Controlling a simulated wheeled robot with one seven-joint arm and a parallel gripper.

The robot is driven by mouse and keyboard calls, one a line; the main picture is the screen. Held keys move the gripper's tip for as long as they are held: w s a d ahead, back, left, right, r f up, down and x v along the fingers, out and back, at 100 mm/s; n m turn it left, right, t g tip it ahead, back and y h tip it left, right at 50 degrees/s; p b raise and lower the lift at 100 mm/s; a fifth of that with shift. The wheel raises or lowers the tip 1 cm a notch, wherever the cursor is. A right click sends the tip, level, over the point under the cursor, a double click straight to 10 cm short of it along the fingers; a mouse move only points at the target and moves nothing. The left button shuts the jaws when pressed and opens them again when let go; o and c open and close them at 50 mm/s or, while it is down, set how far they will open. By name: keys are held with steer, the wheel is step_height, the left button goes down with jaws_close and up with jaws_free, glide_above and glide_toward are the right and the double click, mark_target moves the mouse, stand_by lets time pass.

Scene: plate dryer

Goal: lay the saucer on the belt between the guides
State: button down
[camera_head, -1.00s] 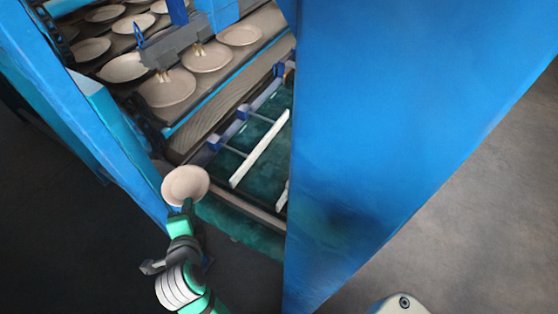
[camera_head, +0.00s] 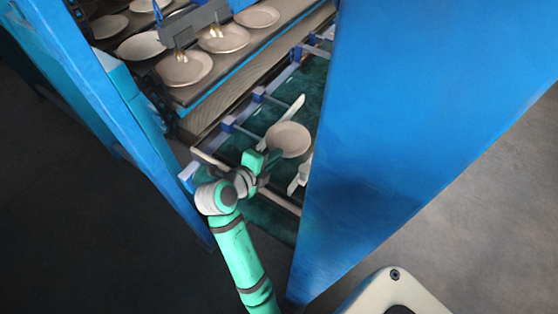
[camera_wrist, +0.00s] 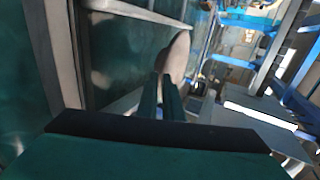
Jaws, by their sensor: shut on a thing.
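A pale pinkish saucer (camera_head: 288,139) is held by my gripper (camera_head: 272,157) at its near edge, over the green belt (camera_head: 262,215). In the head view it appears between the two white guides, the left one (camera_head: 299,103) and the right one (camera_head: 300,178), and covers part of them. Whether it touches the belt cannot be told. In the wrist view the saucer (camera_wrist: 178,57) shows nearly edge-on beyond the fingers of my gripper (camera_wrist: 160,90), which are shut on it.
A large blue panel (camera_head: 400,110) stands close on the right. A blue post (camera_head: 120,100) stands on the left. Behind the belt, a dark rack (camera_head: 215,90) bears several saucers. Blue brackets (camera_head: 227,124) line the belt's far side.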

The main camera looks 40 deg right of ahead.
steer(key=shift+f, duration=3.2)
steer(key=shift+f, duration=0.1)
steer(key=c, duration=2.2)
jaws_free()
steer(key=shift+a+r, duration=0.2)
steer(key=shift+a, duration=0.05)
steer(key=v, duration=1.1)
steer(key=shift+s+a+r, duration=0.15)
steer(key=shift+a, duration=0.05)
